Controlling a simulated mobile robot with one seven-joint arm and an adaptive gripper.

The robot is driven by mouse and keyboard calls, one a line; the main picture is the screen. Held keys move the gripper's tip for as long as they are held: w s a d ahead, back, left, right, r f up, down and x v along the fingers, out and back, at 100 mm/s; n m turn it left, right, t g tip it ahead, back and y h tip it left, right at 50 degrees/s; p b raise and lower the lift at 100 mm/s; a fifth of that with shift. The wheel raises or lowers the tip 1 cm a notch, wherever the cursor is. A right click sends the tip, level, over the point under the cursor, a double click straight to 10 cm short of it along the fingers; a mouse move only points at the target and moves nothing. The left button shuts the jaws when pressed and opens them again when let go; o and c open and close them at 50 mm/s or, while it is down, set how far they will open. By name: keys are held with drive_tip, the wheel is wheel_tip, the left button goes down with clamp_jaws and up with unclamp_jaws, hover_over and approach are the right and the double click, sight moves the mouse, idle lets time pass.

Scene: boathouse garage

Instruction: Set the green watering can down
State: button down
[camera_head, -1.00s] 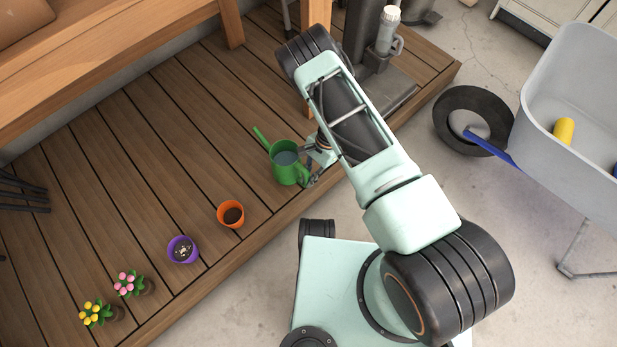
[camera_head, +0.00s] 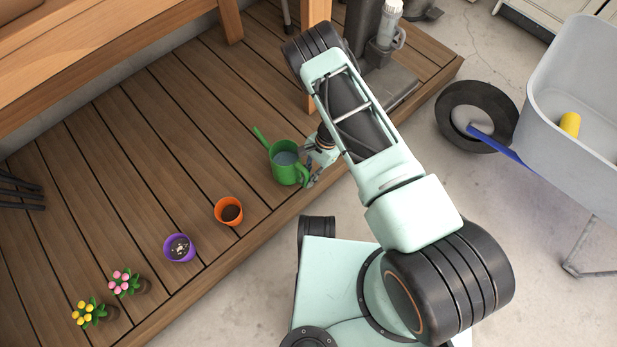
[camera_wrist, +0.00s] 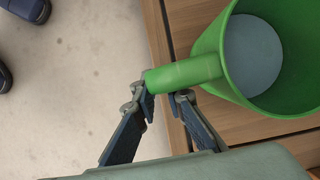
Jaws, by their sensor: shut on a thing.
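The green watering can (camera_head: 287,170) is upright at the near edge of the wooden deck, its spout pointing up and left. In the wrist view the can (camera_wrist: 215,50) shows its open top with a grey-blue surface inside. My gripper (camera_head: 311,176) is at the can's right side, at its handle. In the wrist view my gripper (camera_wrist: 163,98) has its two fingers closed around the green handle. Whether the can's base touches the deck or hangs just above it, I cannot tell.
On the deck (camera_head: 150,140) stand an orange pot (camera_head: 228,212), a purple pot (camera_head: 180,248), a pink-flowered plant (camera_head: 124,282) and a yellow-flowered plant (camera_head: 89,313). A wooden bench (camera_head: 120,40) is behind. A tire (camera_head: 448,115) and a grey tub (camera_head: 570,85) are right.

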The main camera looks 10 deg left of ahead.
drive_tip(key=shift+w+f+b, duration=0.1)
drive_tip(key=shift+f+b, duration=0.25)
drive_tip(key=shift+f, duration=0.1)
idle(0.5)
drive_tip(key=c, duration=1.9)
unclamp_jaws()
drive_tip(key=shift+c, duration=0.4)
drive_tip(key=c, duration=0.3)
drive_tip(key=shift+r, duration=0.15)
drive_tip(key=shift+w+d+r+p, duration=0.2)
drive_tip(key=shift+r+p, duration=0.15)
drive_tip(key=shift+r, duration=0.25)
